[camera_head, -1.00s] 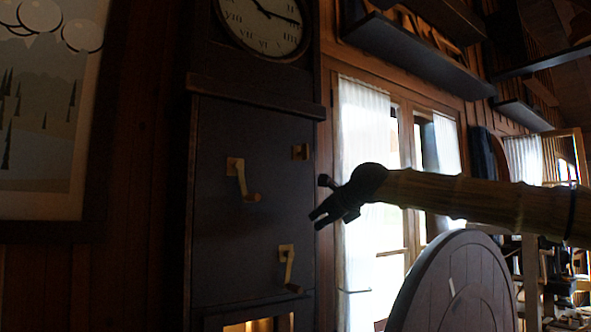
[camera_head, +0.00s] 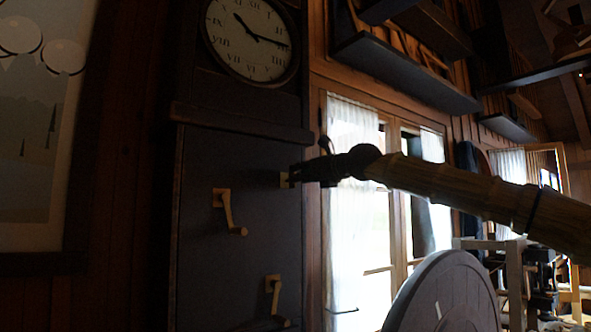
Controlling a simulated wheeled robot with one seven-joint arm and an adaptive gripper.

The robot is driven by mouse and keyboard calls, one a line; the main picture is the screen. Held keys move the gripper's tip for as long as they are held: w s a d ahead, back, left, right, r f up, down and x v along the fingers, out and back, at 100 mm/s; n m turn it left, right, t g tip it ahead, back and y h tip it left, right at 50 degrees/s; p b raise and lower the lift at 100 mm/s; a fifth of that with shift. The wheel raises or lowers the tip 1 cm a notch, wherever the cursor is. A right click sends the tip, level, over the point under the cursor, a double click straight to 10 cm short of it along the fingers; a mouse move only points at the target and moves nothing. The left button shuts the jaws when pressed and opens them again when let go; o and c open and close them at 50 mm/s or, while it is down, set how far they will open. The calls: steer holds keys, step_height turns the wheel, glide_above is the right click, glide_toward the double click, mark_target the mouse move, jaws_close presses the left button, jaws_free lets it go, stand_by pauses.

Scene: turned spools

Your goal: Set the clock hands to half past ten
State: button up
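The clock dial (camera_head: 250,55) is pale with dark Roman numerals, at the top of a tall dark case (camera_head: 215,265). One dark hand (camera_head: 244,24) points to the upper left, about ten. The other hand (camera_head: 272,41) points right, a little below level. Two brass cranks are on the case front: an upper crank (camera_head: 226,207) and a lower crank (camera_head: 273,296). A small brass piece (camera_head: 284,180) is at the case's right edge. My gripper (camera_head: 296,177) overlaps that piece in the picture, right of the upper crank. Whether it touches the piece or its fingers are closed is unclear.
A framed picture (camera_head: 30,225) hangs on the left wall. A round dark wooden disc (camera_head: 440,290) stands at lower right, below my arm. Bright curtained windows (camera_head: 355,215) and shelves (camera_head: 400,70) lie to the right.

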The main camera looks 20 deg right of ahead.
steer(key=p+x, duration=0.1)
steer(key=x, duration=0.2)
steer(key=shift+w, duration=0.1)
steer(key=shift+c, duration=0.3)
steer(key=shift+a, duration=0.1)
jaws_close()
